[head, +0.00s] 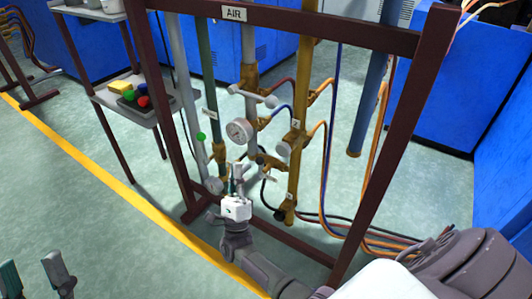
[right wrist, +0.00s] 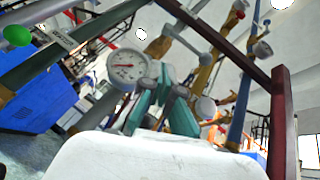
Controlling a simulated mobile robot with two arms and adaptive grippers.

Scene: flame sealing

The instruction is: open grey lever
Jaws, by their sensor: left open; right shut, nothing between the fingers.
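A grey lever (head: 253,95) with round ends sits across the grey AIR pipe, above the round pressure gauge (head: 238,131); a lever there also shows in the right wrist view (right wrist: 184,40). Another pale lever or handle (head: 262,177) is lower on the pipes, close to my right gripper (head: 236,178). My right gripper is shut and empty, upright in front of the lower pipes; its teal fingers (right wrist: 163,90) show in the right wrist view below the gauge (right wrist: 127,67). Contact with the lower lever cannot be told. My left gripper (head: 35,277) is open and empty at the bottom left.
A dark red frame (head: 325,28) surrounds the pipes. A yellow pipe (head: 300,110) and a blue pipe (head: 370,100) stand to the right, with orange and blue hoses. A side table (head: 175,100) with coloured items is at the left.

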